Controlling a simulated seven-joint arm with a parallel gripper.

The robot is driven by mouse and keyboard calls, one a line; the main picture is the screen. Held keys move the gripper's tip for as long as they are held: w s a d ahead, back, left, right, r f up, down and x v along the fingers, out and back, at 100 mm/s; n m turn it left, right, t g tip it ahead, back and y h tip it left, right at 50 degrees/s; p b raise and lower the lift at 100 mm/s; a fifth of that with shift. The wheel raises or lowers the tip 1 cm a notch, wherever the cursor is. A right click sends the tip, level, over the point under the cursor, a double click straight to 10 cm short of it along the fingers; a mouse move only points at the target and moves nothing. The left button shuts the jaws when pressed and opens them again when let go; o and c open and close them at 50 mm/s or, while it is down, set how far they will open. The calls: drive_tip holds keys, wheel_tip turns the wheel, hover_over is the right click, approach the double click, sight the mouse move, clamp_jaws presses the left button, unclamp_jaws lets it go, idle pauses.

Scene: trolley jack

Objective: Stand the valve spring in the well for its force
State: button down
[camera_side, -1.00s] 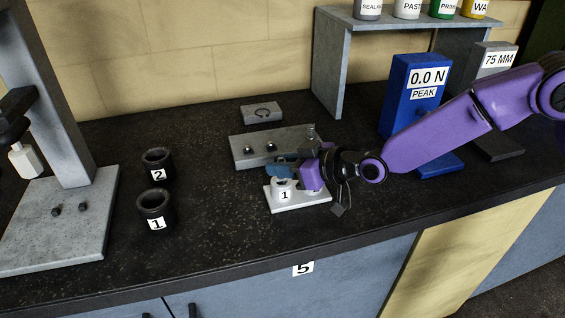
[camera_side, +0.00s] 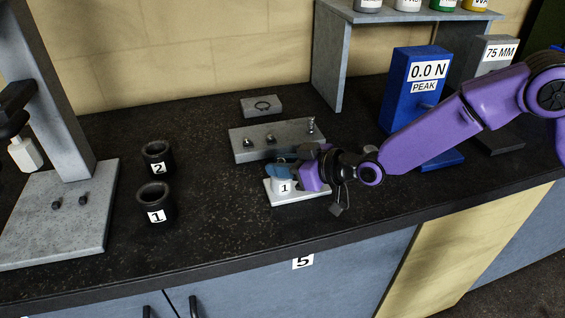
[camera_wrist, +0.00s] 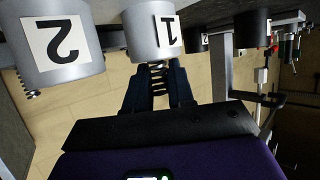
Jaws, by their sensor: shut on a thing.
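My gripper (camera_wrist: 159,88) is shut on a dark coil valve spring (camera_wrist: 158,74). In the wrist view, which looks upside down, the spring lies between the blue fingers at the mouth of the pale cup marked 1 (camera_wrist: 153,28). Its far end is at or inside the cup; I cannot tell how deep. In the side view the fingers cover the top of cup 1 (camera_side: 284,188) on a white base (camera_side: 300,198). Two black wells, marked 1 (camera_side: 155,205) and 2 (camera_side: 157,160), stand upright to the left, their insides dark.
A pale cup marked 2 (camera_wrist: 62,38) has a coil showing at its edge. A grey block (camera_side: 250,151) with small parts stands behind the base. A blue gauge (camera_side: 405,105) reads 0.0 N PEAK. A press (camera_side: 60,215) stands at left. Counter between wells and base is clear.

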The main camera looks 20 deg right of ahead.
drive_tip(key=c, duration=0.9)
unclamp_jaws()
drive_tip(key=shift+f, duration=0.1)
drive_tip(key=v, duration=1.7)
drive_tip(key=shift+s+d, duration=0.15)
drive_tip(key=shift+d, duration=0.05)
